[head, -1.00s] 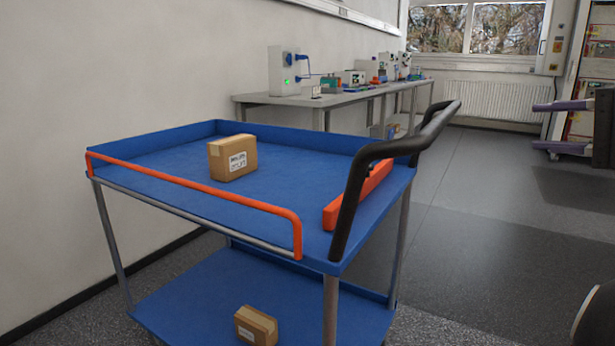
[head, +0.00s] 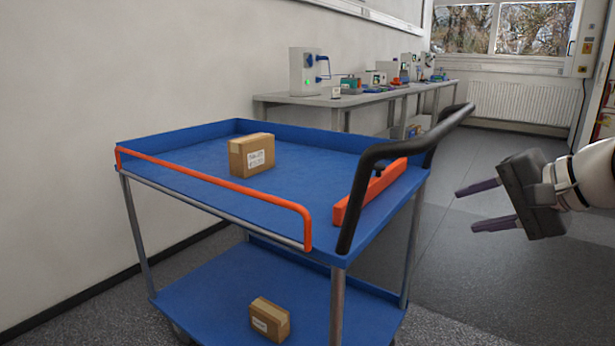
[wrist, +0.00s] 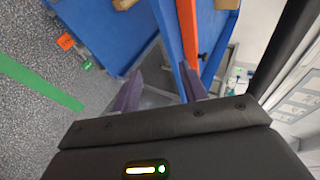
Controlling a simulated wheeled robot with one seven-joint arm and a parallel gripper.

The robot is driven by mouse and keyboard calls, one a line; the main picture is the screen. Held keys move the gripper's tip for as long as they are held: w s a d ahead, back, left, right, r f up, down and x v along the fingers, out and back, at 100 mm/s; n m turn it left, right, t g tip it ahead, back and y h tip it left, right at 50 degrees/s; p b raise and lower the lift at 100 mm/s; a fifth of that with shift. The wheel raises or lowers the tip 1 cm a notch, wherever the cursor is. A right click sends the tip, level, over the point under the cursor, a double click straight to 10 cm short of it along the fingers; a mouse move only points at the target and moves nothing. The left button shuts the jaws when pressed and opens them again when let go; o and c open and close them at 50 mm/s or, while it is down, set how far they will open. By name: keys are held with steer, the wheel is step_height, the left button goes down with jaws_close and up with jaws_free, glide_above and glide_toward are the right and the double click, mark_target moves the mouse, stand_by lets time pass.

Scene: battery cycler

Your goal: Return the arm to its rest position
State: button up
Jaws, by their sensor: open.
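My gripper (head: 482,208) is in the right part of the head view, to the right of the blue cart's black handle and apart from it. Its two purple fingers are spread and point left, with nothing between them. In the wrist view my gripper (wrist: 162,92) shows both fingers apart and empty, with parts of the cart beyond them. My white wrist enters from the right edge of the head view.
The blue cart (head: 205,170) stands in front, with a cardboard box (head: 251,154) on top and another box (head: 270,320) on its lower shelf. Its black handle (head: 415,145) juts right. A bench (head: 340,100) with devices lines the wall. Floor right of the cart is clear.

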steer(key=s+a+f+n+g+h, duration=0.1)
steer(key=s+a+f+n+h, duration=0.1)
steer(key=f, duration=0.5)
steer(key=s+a+f+n+g+h+p, duration=0.1)
steer(key=s+a+f+n+h, duration=0.1)
steer(key=s+a+f+n, duration=0.2)
steer(key=s+a+f+n+g+h, duration=0.1)
steer(key=s+a+f+n+h, duration=0.1)
steer(key=s+a+f, duration=0.3)
steer(key=s+f+n, duration=0.1)
steer(key=s+f, duration=0.3)
steer(key=shift+a+f+n, duration=0.3)
steer(key=shift+a+f, duration=0.05)
steer(key=shift+a, duration=0.05)
